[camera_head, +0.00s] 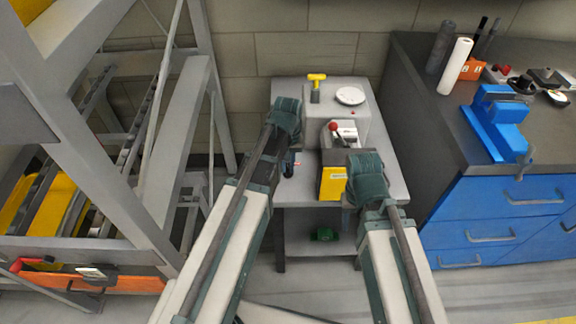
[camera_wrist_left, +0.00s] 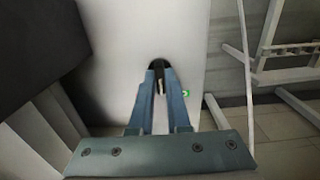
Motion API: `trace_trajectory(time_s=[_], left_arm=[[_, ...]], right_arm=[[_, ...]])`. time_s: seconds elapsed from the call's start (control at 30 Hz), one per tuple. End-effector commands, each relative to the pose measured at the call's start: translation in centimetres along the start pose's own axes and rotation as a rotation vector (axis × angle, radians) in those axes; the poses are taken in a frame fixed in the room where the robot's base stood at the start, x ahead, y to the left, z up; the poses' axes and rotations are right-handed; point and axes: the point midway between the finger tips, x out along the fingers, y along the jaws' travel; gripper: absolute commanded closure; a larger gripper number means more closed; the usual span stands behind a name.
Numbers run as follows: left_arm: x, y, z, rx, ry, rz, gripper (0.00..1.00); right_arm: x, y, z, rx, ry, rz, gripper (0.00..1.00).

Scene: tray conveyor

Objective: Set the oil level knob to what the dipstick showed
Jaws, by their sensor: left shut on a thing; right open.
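My left gripper (camera_wrist_left: 158,78) is shut on a dark, rounded knob (camera_wrist_left: 157,64) on a pale upright panel (camera_wrist_left: 118,60). A pale strip shows between the fingers; the knob's setting cannot be read. In the head view my left gripper (camera_head: 290,164) is at the left side of the grey machine (camera_head: 314,128), and its fingertips are hard to make out. A yellow T-shaped handle (camera_head: 316,78), which looks like the dipstick's, stands upright at the machine's back. My right gripper (camera_head: 349,192) is open beside a yellow box (camera_head: 333,182); its fingers are mostly hidden by its wrist.
A white round dial (camera_head: 350,96) and a red-knobbed lever (camera_head: 333,127) are on the machine. The grey table (camera_head: 391,180) has bare room at right. A blue-drawered bench (camera_head: 500,215) with a blue vise (camera_head: 495,120) stands right; a grey rack (camera_head: 185,130) stands left.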

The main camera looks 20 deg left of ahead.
Motion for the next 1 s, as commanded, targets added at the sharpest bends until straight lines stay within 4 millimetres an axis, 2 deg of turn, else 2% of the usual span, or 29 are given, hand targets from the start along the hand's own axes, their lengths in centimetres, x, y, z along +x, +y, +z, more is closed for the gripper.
trace_trajectory(time_s=[0.47, 1.0], left_arm=[[0.01, 0.0, 0.0, 0.048, 0.0, 0.0, 1.0], [0.01, 0.0, 0.0, 0.467, 0.0, 0.0, 1.0]], right_arm=[[0.01, 0.0, 0.0, 0.0, 0.0, 0.0, 0.5], [0.01, 0.0, 0.0, 0.0, 0.0, 0.0, 0.5]])
